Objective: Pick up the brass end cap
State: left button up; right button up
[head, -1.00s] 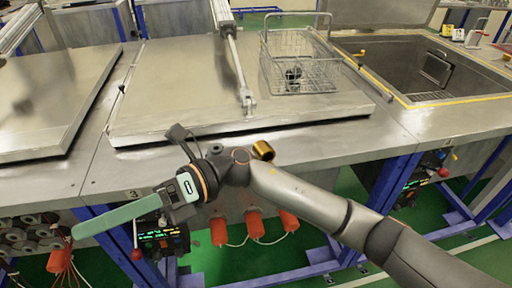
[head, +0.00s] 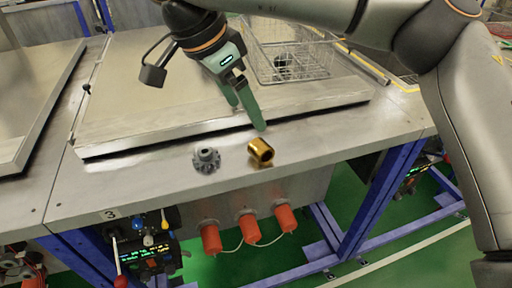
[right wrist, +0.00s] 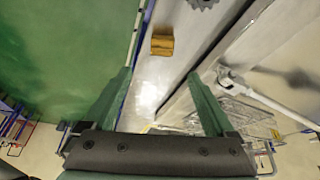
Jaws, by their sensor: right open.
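The brass end cap (head: 261,151) is a short gold cylinder lying on the steel bench ledge in front of the closed lid. It also shows in the right wrist view (right wrist: 162,42), beyond the fingertips and between their lines. My right gripper (head: 250,115) reaches down from above, its green fingers just behind and above the cap in the head view. In the right wrist view the right gripper (right wrist: 160,75) has its fingers wide apart with nothing between them. My left gripper is not in view.
A grey gear (head: 206,160) lies on the ledge left of the cap. The flat steel lid (head: 150,95) is behind, with a wire basket (head: 290,60) on it holding a dark part. The ledge's front edge drops to orange plugs (head: 249,228).

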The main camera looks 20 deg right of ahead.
send_over(261, 144)
jog(key=s+a, duration=0.1)
jog(key=a, duration=0.1)
notch_tip(261, 144, down, 5)
jog(key=shift+d+f, duration=0.1)
jog(key=shift+f, duration=0.1)
jog(key=shift+a+x, duration=0.1)
jog(key=shift+x, duration=1.45)
jog(key=shift+a+x, duration=0.15)
jog(key=shift+x, duration=1.35)
jog(key=shift+w+f, duration=0.1)
jog(key=shift+w, duration=0.05)
grip_shut()
